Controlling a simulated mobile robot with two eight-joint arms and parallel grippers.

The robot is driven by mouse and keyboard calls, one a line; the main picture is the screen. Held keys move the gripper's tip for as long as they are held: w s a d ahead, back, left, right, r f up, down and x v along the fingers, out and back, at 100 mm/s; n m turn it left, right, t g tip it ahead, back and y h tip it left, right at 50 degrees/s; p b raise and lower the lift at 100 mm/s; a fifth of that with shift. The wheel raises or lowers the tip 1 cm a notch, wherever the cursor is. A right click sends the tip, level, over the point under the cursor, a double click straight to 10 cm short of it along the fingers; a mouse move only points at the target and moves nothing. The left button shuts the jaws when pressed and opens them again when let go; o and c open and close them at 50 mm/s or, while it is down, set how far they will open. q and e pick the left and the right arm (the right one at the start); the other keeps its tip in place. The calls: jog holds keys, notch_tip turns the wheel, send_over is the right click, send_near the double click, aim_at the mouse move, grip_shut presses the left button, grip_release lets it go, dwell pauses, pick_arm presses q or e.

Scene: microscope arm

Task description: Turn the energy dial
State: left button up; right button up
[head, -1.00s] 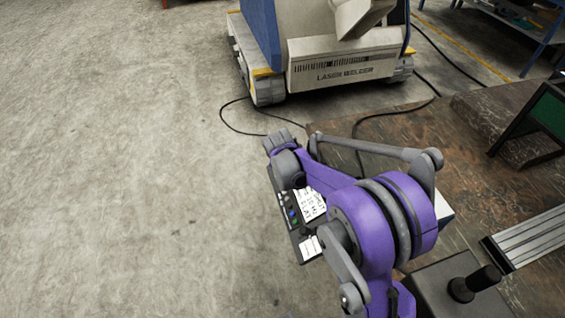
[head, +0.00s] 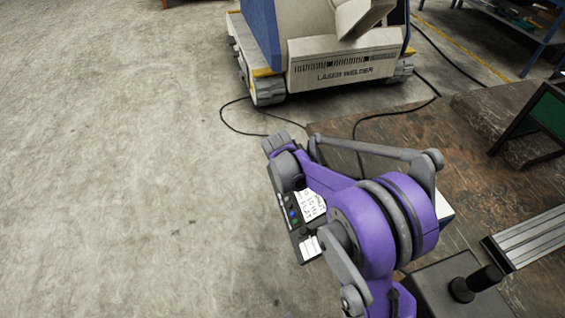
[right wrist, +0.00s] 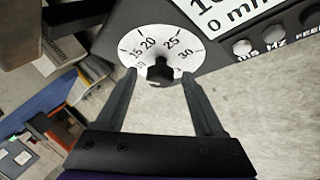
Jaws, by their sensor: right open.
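The energy dial (right wrist: 159,43) is a white half-round scale marked about 15 to 30 on a dark panel in the right wrist view. Its black knob (right wrist: 160,72) sits at the scale's lower middle. My right gripper (right wrist: 159,75) is open, with one fingertip on each side of the knob. I cannot tell whether either fingertip touches it. In the head view, a dark control box (head: 293,222) with coloured buttons and white labels is partly hidden behind my purple right arm. The right gripper's fingers are hidden there. My left gripper is in neither view.
A white display (right wrist: 230,15) and round buttons (right wrist: 242,47) lie right of the dial. A laser welder (head: 345,65) stands on the floor behind, with cables running from it. A brown worktable (head: 410,130) with a dark stand is at right. Open floor lies left.

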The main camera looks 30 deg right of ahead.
pick_arm(q)
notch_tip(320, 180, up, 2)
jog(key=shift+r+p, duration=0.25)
jog(key=shift+p, duration=0.85)
pick_arm(e)
jog(key=v, duration=1.1)
jog(key=shift+f, duration=0.1)
jog(key=s+a+f+m+y, duration=0.1)
jog(key=s+a+m+y, duration=0.15)
jog(key=s+a, duration=0.7)
jog(key=s+a+f+m+y, duration=0.15)
jog(key=s+m, duration=0.25)
jog(key=s, duration=1.3)
pick_arm(q)
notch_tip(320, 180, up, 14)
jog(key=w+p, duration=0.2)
jog(key=p, duration=1)
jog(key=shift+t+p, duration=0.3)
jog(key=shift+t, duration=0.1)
pick_arm(e)
notch_tip(320, 180, up, 14)
jog(key=w, duration=0.2)
jog(key=shift+w+a+r+t+h, duration=0.2)
jog(key=shift+w+t+h, duration=0.1)
jog(key=shift+t, duration=0.1)
